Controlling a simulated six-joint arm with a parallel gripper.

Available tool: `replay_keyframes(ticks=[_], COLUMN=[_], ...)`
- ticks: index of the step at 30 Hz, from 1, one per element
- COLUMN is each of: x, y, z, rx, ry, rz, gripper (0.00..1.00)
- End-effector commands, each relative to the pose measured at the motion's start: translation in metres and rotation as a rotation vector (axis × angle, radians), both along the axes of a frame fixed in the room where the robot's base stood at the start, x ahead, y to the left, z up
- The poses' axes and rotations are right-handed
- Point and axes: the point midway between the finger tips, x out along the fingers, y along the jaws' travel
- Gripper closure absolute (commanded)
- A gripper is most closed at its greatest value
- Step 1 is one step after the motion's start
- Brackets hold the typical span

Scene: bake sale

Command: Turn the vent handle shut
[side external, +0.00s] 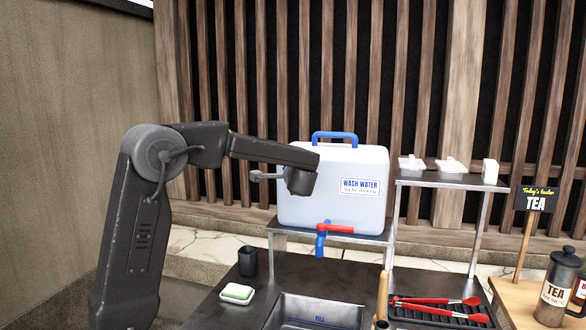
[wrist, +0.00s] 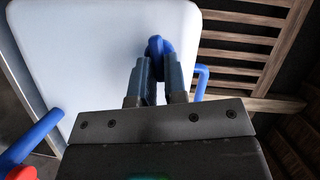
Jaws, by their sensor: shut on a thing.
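The white wash water container (side external: 335,200) stands upright on a metal stand. In the wrist view its white face (wrist: 100,60) fills much of the left and middle. A blue rounded handle (wrist: 157,45), which I take as the vent handle, sits between the fingertips of my gripper (wrist: 158,70). The fingers are shut on it. In the side view my wrist is in front of the container's upper left face, and the fingers and vent handle are hidden there. How far the handle is turned cannot be told.
The container has a blue carry handle (side external: 335,136) on top and a blue tap with a red lever (side external: 336,228) low in front. Below are a sink (side external: 315,312), a soap dish (side external: 237,294), a black cup (side external: 248,262) and a rack with red tongs (side external: 440,312). A shelf (side external: 450,180) stands right.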

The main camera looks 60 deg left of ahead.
Motion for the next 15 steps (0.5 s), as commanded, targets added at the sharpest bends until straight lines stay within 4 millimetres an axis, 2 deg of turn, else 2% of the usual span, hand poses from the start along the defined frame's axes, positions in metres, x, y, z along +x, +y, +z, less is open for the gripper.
replay_keyframes(ticks=[15], x=[-0.0007], y=[0.0016], z=[-0.0036], rx=[0.163], ry=[0.164], rz=[0.005], gripper=[1.00])
